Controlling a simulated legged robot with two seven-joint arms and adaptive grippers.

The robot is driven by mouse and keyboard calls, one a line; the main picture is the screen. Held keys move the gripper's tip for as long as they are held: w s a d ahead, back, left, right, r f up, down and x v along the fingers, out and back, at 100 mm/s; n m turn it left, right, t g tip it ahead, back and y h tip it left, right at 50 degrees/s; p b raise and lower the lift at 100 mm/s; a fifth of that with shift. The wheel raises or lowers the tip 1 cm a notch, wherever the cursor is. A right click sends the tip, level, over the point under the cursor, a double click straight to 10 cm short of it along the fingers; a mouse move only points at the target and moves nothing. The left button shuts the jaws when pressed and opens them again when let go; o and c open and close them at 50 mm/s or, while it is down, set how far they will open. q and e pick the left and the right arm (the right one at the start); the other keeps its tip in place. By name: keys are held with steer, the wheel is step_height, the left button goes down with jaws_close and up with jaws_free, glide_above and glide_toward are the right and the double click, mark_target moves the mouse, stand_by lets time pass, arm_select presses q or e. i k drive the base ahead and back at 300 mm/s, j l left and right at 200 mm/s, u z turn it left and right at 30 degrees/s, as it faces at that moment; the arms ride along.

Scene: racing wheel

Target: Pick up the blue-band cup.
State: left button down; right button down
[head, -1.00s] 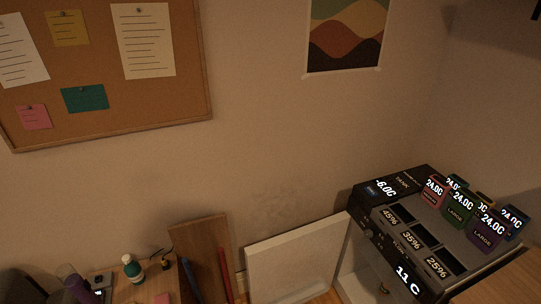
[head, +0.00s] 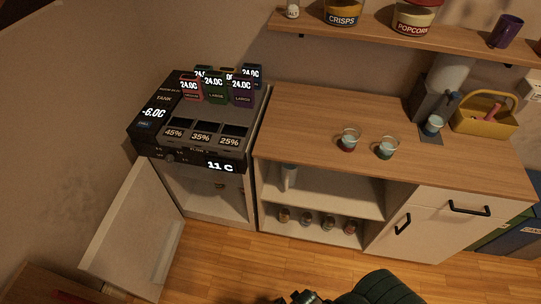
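Two clear cups stand upright on the wooden counter: one has a reddish band low down (head: 348,140), the other a dark green or teal band (head: 387,148). A third cup (head: 432,126) with a bluish look stands at the dispenser to their right. Several coloured containers with 24.0C readouts stand on the dark machine at left; a blue one (head: 251,74) is at the back right of that group. I cannot tell for sure which is the blue-band cup. Neither gripper can be made out; only a small dark part shows at the bottom edge.
The dark machine (head: 156,125) has an open white door (head: 128,232) below it. A shelf (head: 375,40) with jars hangs above the counter (head: 310,110). A yellow basket (head: 484,116) stands at right. A dark green padded object (head: 380,289) is at the bottom. Wooden floor shows in front.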

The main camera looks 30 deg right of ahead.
mark_target(434, 124)
steer(key=z, duration=2.25)
steer(key=i+l+u, duration=0.1)
steer(key=i+l, duration=0.2)
steer(key=l, duration=0.2)
